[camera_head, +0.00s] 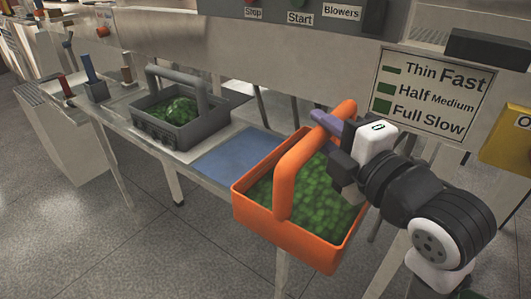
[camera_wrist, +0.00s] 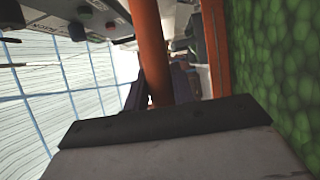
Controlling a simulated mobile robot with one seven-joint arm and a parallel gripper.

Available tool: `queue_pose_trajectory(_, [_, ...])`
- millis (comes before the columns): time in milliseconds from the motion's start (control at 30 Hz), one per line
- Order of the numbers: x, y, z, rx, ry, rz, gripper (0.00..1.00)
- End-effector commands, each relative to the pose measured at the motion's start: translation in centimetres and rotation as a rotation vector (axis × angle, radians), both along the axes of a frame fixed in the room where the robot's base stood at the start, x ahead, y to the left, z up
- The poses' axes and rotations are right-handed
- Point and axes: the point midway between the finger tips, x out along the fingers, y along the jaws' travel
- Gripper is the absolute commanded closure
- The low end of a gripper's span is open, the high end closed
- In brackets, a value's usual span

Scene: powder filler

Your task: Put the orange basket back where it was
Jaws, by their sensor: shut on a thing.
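The orange basket (camera_head: 290,245) is in the right half of the head view, full of green pieces (camera_head: 310,195). My gripper (camera_head: 335,128) is shut on the basket's arched handle near its top right. The basket hangs in front of the shelf and looks slightly tilted; whether its far side touches the shelf I cannot tell. In the wrist view the orange handle (camera_wrist: 150,50) runs between the fingers, with the green pieces (camera_wrist: 285,70) at the right. A blue mat (camera_head: 230,160) lies on the shelf just left of the basket, with nothing on its visible part.
A grey basket (camera_head: 180,125) with green pieces stands on the shelf left of the blue mat. The machine's control panel (camera_head: 300,15) and a sign (camera_head: 432,95) are behind. A yellow box (camera_head: 507,135) is at the far right. Floor in front is clear.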

Motion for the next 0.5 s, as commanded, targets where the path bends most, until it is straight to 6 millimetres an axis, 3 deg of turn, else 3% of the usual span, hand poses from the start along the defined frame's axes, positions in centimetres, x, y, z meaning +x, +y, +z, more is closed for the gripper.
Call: queue_pose_trajectory(500, [4.4, 2.6, 0.6, 0.004, 0.000, 0.003, 1.00])
